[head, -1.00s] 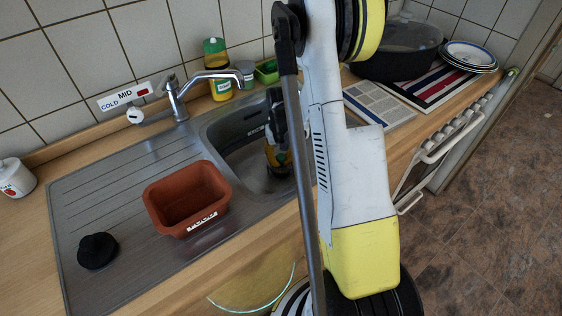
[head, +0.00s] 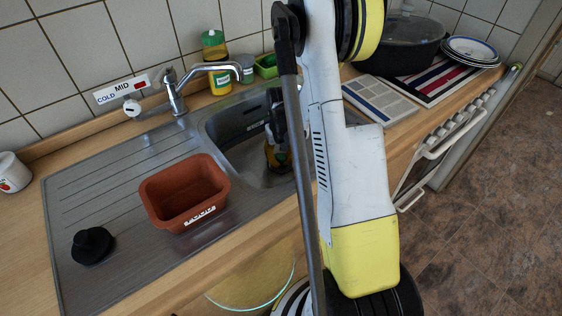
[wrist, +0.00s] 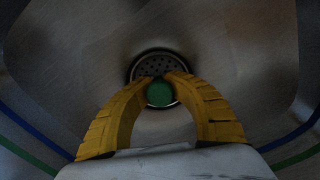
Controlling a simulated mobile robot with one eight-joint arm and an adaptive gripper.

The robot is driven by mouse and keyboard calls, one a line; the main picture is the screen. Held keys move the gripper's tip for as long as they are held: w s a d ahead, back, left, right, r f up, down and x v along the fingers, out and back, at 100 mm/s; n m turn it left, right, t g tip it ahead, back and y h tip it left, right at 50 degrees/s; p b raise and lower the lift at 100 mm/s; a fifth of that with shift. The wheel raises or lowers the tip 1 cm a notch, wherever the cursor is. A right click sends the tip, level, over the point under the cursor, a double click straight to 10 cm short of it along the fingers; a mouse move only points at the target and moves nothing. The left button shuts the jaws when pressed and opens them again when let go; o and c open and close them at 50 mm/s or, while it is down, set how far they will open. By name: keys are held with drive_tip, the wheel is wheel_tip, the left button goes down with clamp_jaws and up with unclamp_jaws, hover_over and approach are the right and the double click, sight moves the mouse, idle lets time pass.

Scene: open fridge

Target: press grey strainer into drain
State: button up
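The grey strainer (wrist: 157,66), a round plate with small dark holes, shows at the drain (wrist: 133,71) in the sink floor in the wrist view. A bright ring surrounds it. A round green piece (wrist: 160,93) lies at its near edge, between my fingertips. I cannot tell if it is part of the strainer. The two yellow fingers of my gripper (wrist: 160,80) reach to the strainer with a gap between them; whether they grip the green piece is unclear. In the head view my gripper (head: 278,158) points down into the sink basin (head: 229,150), and the strainer is hidden.
The basin walls surround my gripper closely. The tap (head: 190,80) reaches over the basin's back left. A brown tub (head: 187,194) and a black plug-like object (head: 93,245) stand on the drainboard (head: 115,190). Bottles, a pot (head: 400,45) and plates (head: 471,50) are at the back.

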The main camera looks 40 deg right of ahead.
sight(281, 157)
drive_tip(key=shift+o, duration=1.2)
wheel_tip(281, 157, up, 12)
drive_tip(key=shift+r, duration=0.1)
drive_tip(key=shift+s, duration=0.1)
